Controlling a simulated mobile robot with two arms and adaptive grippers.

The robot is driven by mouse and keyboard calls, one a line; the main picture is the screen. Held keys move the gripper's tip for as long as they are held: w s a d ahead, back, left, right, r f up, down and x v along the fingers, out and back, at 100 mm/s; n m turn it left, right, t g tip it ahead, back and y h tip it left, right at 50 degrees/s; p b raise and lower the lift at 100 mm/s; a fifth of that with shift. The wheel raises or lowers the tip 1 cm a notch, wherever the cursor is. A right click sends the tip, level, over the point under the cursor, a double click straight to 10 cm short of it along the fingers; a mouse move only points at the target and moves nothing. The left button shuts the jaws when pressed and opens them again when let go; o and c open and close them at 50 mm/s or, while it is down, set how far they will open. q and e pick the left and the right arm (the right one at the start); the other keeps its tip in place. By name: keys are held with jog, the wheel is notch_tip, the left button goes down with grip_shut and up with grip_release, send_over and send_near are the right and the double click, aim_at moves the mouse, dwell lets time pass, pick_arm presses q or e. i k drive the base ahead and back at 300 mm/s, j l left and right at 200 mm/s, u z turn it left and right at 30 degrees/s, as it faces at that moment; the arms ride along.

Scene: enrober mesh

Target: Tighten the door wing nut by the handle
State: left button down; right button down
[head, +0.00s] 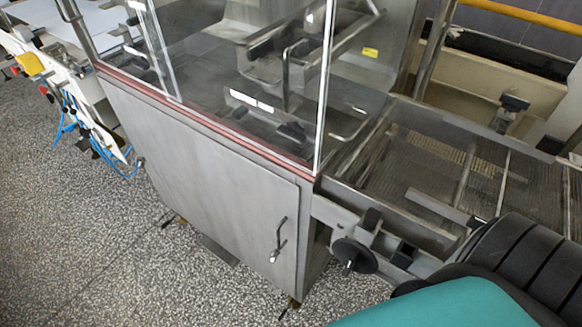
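The cabinet door (215,185) is a flat grey metal panel below the clear guard, and it looks shut. A slim metal handle (281,234) stands upright near its right edge. A small bright piece (273,257) sits at the handle's lower end. It may be the wing nut, but it is too small to tell its shape or how tight it is. Neither of my grippers is in view.
A clear guard (240,90) stands above the door. A black round knob (354,256) juts out right of the door, below the mesh conveyor (465,165). Blue hoses (85,130) hang at the left. The speckled floor (90,240) before the door is mostly clear.

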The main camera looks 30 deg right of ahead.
aim_at(274, 255)
jog(key=z, duration=0.75)
